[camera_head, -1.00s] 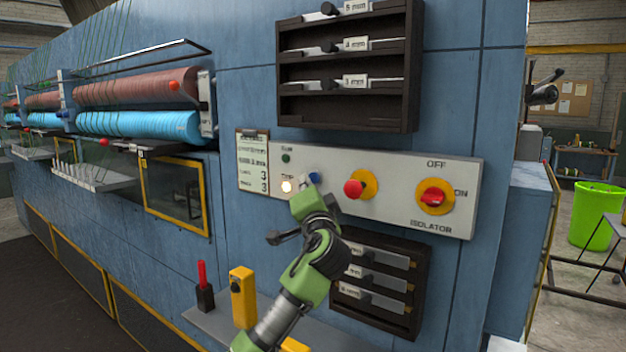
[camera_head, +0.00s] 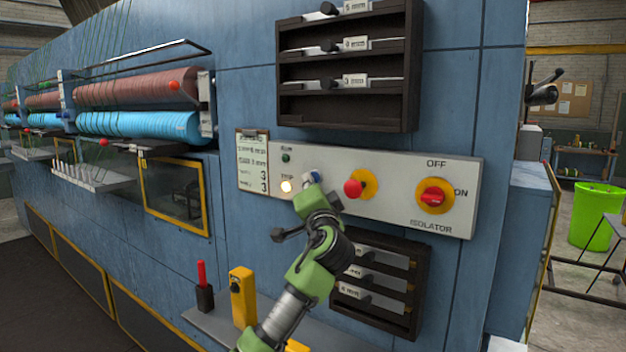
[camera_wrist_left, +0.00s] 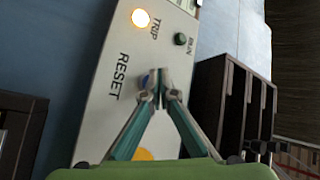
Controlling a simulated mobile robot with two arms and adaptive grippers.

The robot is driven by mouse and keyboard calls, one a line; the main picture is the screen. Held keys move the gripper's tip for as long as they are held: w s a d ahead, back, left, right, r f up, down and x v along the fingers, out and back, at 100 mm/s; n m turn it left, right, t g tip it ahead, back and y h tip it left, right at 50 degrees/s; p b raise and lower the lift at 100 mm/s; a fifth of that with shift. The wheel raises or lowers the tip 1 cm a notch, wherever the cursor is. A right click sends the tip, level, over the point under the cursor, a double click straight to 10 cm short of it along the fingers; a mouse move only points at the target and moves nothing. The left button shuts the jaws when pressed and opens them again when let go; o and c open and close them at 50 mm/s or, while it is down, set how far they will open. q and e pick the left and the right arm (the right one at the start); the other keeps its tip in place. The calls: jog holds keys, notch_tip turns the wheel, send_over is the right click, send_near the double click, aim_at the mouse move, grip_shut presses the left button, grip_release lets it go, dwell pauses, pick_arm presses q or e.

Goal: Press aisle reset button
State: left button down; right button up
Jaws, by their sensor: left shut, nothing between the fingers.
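The grey control panel (camera_head: 400,205) is mounted on the blue machine. The blue reset button (camera_head: 316,174) is mostly hidden behind my left gripper (camera_head: 309,180). In the left wrist view the blue button (camera_wrist_left: 144,82) shows beside the fingertips (camera_wrist_left: 158,82), near the RESET label (camera_wrist_left: 118,76). The left fingers are shut with nothing between them, their tips at or very close to the button; I cannot tell if they touch it. The trip lamp (camera_head: 287,186) glows, and the green run lamp (camera_head: 286,158) looks dark. My right gripper is not in view.
A red knob on yellow (camera_head: 354,188) and the red isolator switch (camera_head: 433,197) lie right of the button. Dark racks stand above (camera_head: 347,105) and below (camera_head: 350,312) the panel. A shelf (camera_head: 205,322) with a yellow block (camera_head: 242,296) juts out below.

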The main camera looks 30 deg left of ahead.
pick_arm(q)
jog(key=shift+w, duration=0.3)
dwell(0.4)
jog(key=shift+s, duration=0.9)
jog(key=s, duration=0.5)
jog(key=shift+a+f, duration=0.1)
jog(key=shift+a, duration=0.15)
dwell(0.7)
